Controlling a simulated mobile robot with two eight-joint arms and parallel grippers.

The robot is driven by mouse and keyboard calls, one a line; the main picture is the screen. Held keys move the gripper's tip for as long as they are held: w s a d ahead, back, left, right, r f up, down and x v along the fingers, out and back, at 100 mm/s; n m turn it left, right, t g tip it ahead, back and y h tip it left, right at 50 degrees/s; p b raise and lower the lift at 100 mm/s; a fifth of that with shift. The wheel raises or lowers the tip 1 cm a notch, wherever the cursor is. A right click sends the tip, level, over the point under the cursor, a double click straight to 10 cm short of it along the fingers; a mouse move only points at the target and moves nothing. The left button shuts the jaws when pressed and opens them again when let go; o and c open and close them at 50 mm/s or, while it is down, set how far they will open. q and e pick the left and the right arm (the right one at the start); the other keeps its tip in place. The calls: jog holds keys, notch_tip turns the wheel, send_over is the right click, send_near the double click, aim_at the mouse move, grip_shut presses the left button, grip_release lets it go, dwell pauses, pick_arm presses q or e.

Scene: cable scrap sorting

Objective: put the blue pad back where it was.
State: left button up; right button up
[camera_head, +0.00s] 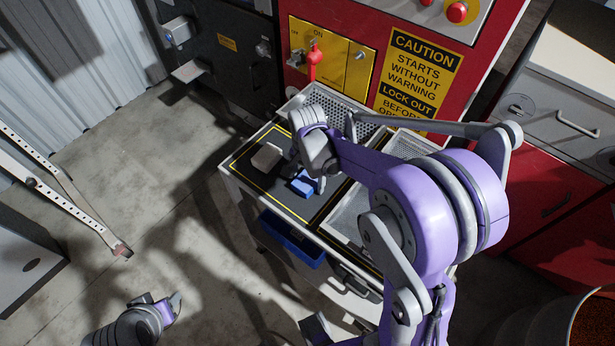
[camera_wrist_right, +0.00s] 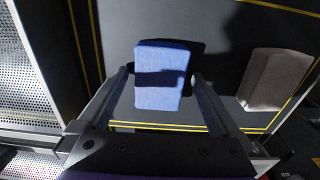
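The blue pad (camera_head: 303,187) is a small block on the dark, yellow-lined mat (camera_head: 314,205) of the worktable. In the right wrist view the pad (camera_wrist_right: 159,97) lies between the two fingers, with a dark band across its middle. My right gripper (camera_head: 311,180) is over the pad and partly hides it in the head view. Its fingers (camera_wrist_right: 160,76) are spread on either side of the pad, close to its edges; firm contact is not clear. My left gripper (camera_head: 163,302) is low at the left, away from the table and apparently empty; its finger opening is unclear.
A grey-beige block (camera_head: 267,157) lies on the mat left of the blue pad; it also shows in the right wrist view (camera_wrist_right: 274,80). Perforated metal trays (camera_head: 345,105) lie behind and right. A blue drawer (camera_head: 291,238) is below the table front. A red machine (camera_head: 370,70) stands behind.

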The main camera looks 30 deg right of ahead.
aim_at(308, 179)
notch_tip(308, 179, up, 12)
jog(key=p, duration=0.1)
jog(key=s+a+f+n+t, duration=0.1)
jog(key=s+a+n+t, duration=0.1)
jog(key=s+n, duration=0.4)
jog(key=s+a+f+n+t, duration=0.2)
jog(key=s+a+n+t, duration=0.1)
jog(key=s+n, duration=0.4)
jog(key=s+a, duration=0.1)
jog(key=s, duration=0.1)
jog(key=shift+s+a+f+n, duration=0.3)
jog(key=shift+s+a, duration=0.1)
